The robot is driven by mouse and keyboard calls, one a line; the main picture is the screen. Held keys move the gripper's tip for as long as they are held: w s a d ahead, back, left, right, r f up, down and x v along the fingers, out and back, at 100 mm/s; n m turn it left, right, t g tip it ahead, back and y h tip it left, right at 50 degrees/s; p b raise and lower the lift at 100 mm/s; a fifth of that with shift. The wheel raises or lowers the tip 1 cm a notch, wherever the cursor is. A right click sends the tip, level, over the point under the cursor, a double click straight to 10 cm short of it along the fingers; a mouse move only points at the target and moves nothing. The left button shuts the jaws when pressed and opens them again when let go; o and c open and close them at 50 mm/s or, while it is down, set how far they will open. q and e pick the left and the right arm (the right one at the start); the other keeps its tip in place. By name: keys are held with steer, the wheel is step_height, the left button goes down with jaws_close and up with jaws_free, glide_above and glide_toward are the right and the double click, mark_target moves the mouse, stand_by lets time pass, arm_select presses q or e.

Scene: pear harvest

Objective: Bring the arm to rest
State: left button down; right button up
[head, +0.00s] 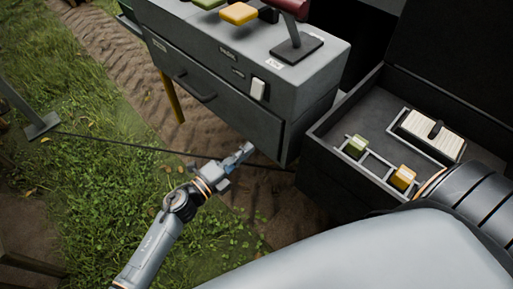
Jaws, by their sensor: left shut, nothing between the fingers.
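My left arm comes in from the bottom left. Its gripper (241,156) is shut and empty. In the picture it lies just below the front of the grey cabinet (215,110), over the dirt and grass. I cannot tell whether it touches the cabinet. My right gripper is not in view; only dark arm links show at the right edge.
The cabinet has a drawer handle (194,86) and a yellow block (239,13) on top. A dark open case (322,165) at right holds a green block (356,146), a yellow block (402,177) and a ribbed cream piece (432,134). A thin dark line (120,141) crosses the grass.

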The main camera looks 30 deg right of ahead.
arm_select(q)
steer(key=shift+v, duration=4.4)
steer(key=w+a+f+n+t+y+p, duration=0.1)
steer(key=w+a+f+n+t+y, duration=0.2)
steer(key=a+f+n, duration=0.3)
steer(key=w+a+f+n+t+y, duration=0.25)
steer(key=a+f+n, duration=0.2)
steer(key=f, duration=0.25)
steer(key=s+a+f+n+g+y+p, duration=0.1)
steer(key=s+a+f+n+y, duration=0.3)
steer(key=f, duration=0.3)
steer(key=s+a+f+n+y, duration=0.25)
steer(key=a+f+n, duration=0.25)
steer(key=a+f, duration=0.25)
steer(key=s+a+f+n+g+y+p, duration=0.1)
steer(key=s+a+f+n+g+y, duration=0.45)
steer(key=s+f, duration=0.65)
steer(key=s+a+f+n+g, duration=0.1)
steer(key=s+a+n, duration=0.1)
steer(key=s, duration=0.9)
steer(key=s+a+f+n+g, duration=0.2)
steer(key=s+a+n, duration=0.1)
steer(key=s, duration=0.7)
steer(key=shift+s+a+f+g+p, duration=0.15)
steer(key=shift+s+a+g+p, duration=0.15)
steer(key=shift+s+p, duration=0.15)
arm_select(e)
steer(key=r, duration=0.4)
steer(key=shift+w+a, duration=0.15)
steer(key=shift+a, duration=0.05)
